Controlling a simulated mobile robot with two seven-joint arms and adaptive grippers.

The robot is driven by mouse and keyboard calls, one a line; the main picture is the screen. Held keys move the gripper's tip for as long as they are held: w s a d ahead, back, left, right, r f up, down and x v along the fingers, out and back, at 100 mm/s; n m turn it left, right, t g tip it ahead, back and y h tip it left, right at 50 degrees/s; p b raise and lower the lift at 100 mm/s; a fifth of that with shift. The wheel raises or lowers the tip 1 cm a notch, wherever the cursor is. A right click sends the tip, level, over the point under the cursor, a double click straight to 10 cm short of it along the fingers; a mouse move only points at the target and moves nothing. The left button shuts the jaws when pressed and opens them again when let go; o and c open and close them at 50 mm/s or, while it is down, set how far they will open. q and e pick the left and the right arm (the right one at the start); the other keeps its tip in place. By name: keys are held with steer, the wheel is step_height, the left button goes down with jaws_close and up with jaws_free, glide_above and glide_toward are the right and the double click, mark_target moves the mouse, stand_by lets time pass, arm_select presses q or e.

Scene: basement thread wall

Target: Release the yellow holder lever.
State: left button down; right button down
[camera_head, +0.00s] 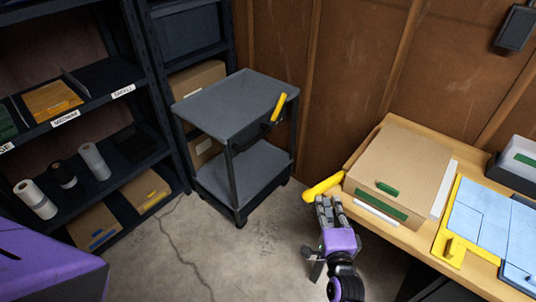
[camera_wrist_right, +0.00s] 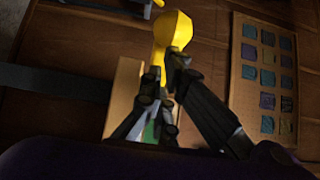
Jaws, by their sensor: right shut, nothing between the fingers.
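A yellow lever (camera_head: 323,187) sticks out to the left from the workbench edge, beside the brown box. In the wrist view a yellow lever with a rounded end (camera_wrist_right: 173,30) stands just beyond my fingertips. My right gripper (camera_head: 325,204) is just below and in front of the lever, near its middle. The fingers are shut with nothing held between them; whether they touch the lever I cannot tell. The wrist view also shows the right gripper (camera_wrist_right: 165,85). My left gripper is not in view.
A wooden workbench (camera_head: 437,240) holds a brown box (camera_head: 400,165) with a green tab, a yellow frame (camera_head: 454,250) with blue panels and a grey bin (camera_head: 515,160). Open floor lies between.

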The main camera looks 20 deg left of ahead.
mark_target(309, 194)
steer(key=shift+a+m+h, duration=0.4)
steer(key=shift+a, duration=0.1)
steer(key=shift+w+a, duration=0.2)
steer(key=shift+a, duration=0.45)
steer(key=shift+w+a+f+b, duration=0.1)
steer(key=shift+w+a+b, duration=0.25)
steer(key=shift+a, duration=0.35)
steer(key=shift+w+a+b, duration=0.2)
steer(key=shift+w+a, duration=0.15)
steer(key=shift+a, duration=0.3)
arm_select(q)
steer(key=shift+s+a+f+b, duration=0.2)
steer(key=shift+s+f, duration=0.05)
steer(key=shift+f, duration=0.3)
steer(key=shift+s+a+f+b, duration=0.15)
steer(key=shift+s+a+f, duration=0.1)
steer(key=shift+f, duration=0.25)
arm_select(e)
steer(key=shift+w+a, duration=0.65)
steer(key=shift+a, duration=0.1)
